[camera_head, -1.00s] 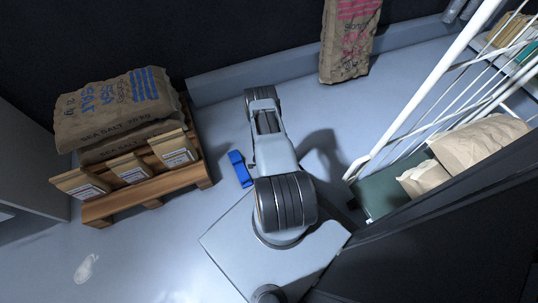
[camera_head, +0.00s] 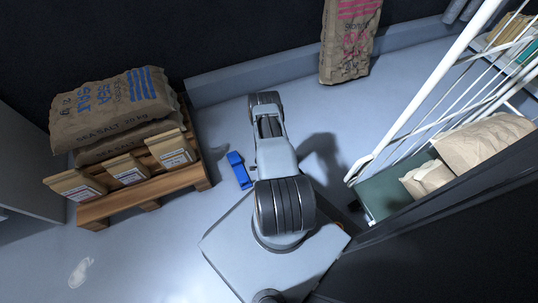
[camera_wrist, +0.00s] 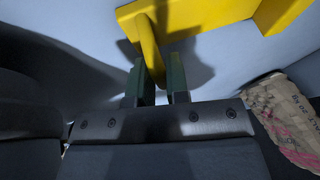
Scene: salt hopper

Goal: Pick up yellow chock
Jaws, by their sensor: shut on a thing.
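The yellow chock (camera_wrist: 205,18) is at the top of the wrist view, a bright yellow body with a bar-like handle (camera_wrist: 150,52) slanting down from it. My gripper (camera_wrist: 157,78) is shut on that handle, with a dark green finger on each side of it. Part of the chock is cut off by the top edge of the wrist view. In the head view my own arm hides the gripper and the chock. I cannot tell whether the chock touches the floor.
A blue object (camera_head: 240,171) lies on the floor left of my arm. A wooden pallet (camera_head: 150,190) with salt sacks (camera_head: 112,108) stands further left. A pink-printed sack (camera_head: 348,45) leans at the back; it also shows in the wrist view (camera_wrist: 290,115). White railings (camera_head: 420,95) stand at right.

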